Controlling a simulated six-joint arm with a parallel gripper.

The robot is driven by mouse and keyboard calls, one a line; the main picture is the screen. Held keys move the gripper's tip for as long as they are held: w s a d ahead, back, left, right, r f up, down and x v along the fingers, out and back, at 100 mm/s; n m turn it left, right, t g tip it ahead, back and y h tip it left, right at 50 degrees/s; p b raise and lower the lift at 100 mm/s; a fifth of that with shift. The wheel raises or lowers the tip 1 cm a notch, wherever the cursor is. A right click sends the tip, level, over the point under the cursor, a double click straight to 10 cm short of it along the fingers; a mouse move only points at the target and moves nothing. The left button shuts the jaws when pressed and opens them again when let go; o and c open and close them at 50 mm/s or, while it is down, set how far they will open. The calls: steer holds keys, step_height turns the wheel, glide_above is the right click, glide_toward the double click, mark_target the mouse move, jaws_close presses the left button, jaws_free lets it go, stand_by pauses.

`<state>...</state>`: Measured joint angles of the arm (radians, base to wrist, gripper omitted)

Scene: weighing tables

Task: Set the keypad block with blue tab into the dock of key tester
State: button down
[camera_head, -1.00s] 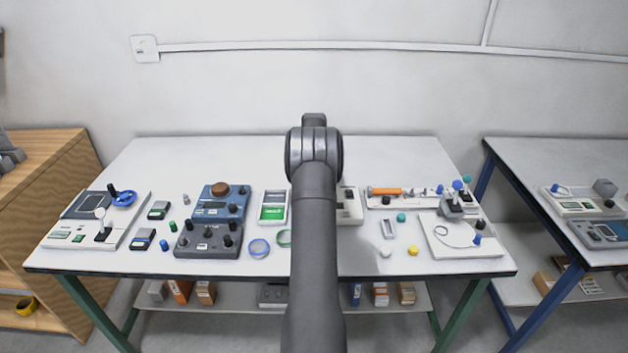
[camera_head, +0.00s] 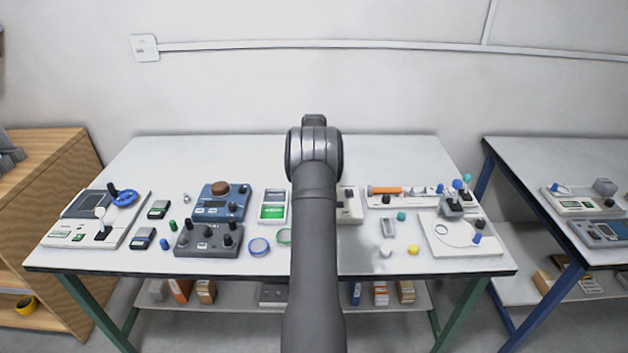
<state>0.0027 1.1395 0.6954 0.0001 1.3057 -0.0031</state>
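A small dark keypad block (camera_head: 143,238) with a pale green face lies on the left part of the white table. A blue piece (camera_head: 164,244) is at its lower right; I cannot tell whether it is the block's tab or a separate thing. A similar dark block (camera_head: 158,209) lies just behind it. A white device (camera_head: 88,236) with a dark screen, a lever and a blue wheel stands at the table's left end. I cannot tell for sure which device is the key tester, and no dock is clearly seen. My gripper is hidden behind my own arm, which crosses the middle.
A blue device (camera_head: 221,203) and a dark knobbed box (camera_head: 208,242) stand right of the blocks. A blue ring (camera_head: 259,247) lies near the front edge. A white plate with a lever (camera_head: 462,246) is at the right. The table's back strip (camera_head: 220,160) is clear.

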steer(key=shift+f, duration=0.2)
steer(key=c, duration=1.4)
jaws_free()
step_height(320, 180, up, 17)
steer(key=shift+r, duration=0.2)
step_height(320, 180, down, 18)
steer(key=shift+r, duration=0.25)
